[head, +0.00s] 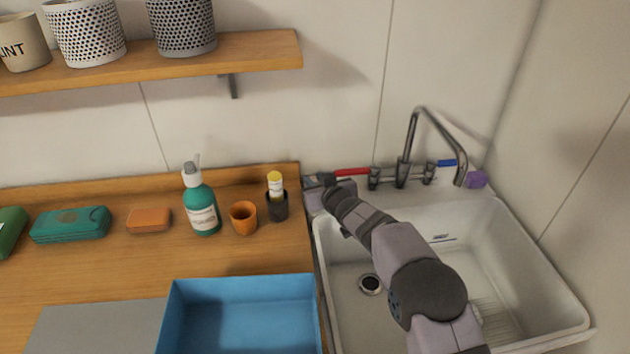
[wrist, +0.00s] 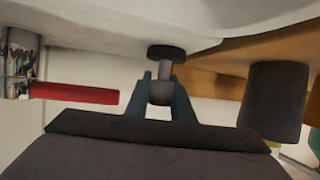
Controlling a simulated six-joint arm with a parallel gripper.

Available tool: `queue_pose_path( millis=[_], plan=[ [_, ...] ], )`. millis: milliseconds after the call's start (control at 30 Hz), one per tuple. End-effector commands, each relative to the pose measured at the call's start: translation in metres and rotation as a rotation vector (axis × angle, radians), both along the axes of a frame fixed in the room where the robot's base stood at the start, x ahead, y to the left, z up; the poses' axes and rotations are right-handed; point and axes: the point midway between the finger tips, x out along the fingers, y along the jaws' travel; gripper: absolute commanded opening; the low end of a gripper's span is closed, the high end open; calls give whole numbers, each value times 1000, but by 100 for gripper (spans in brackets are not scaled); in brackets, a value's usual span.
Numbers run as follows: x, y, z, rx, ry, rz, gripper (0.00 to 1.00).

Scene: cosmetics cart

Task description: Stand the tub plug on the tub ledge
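The tub plug (wrist: 166,53) shows in the wrist view as a dark round disc with a grey stem and knob. My gripper (wrist: 162,86) has its two fingers closed around the knob, one on each side. The picture is turned over, so the disc faces the white tub ledge (wrist: 100,35). The disc is at the ledge surface; I cannot tell whether it touches. In the head view, my gripper (head: 322,182) is at the back left corner of the white tub (head: 448,212), by the wooden counter. The plug cannot be made out there.
The tap (head: 405,160) with red (head: 351,172) and blue handles stands behind the tub, right of my gripper. A dark cup (head: 279,208) with a yellow-capped tube, an orange cup (head: 243,217) and a green bottle (head: 202,208) stand to the left. A blue tray (head: 240,288) is in front.

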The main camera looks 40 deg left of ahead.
Motion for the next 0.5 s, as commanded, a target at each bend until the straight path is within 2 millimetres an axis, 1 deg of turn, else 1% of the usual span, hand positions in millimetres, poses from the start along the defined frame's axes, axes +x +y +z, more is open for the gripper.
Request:
queue_pose_path(
  millis=[33, 67, 367, 500],
  plan=[
    [0, 0, 0, -1, 1, 0, 34],
    [0, 0, 0, -1, 1, 0, 39],
    [0, 0, 1, -1, 1, 0, 39],
    [0, 0, 6, 0, 1, 0, 39]
  ],
)
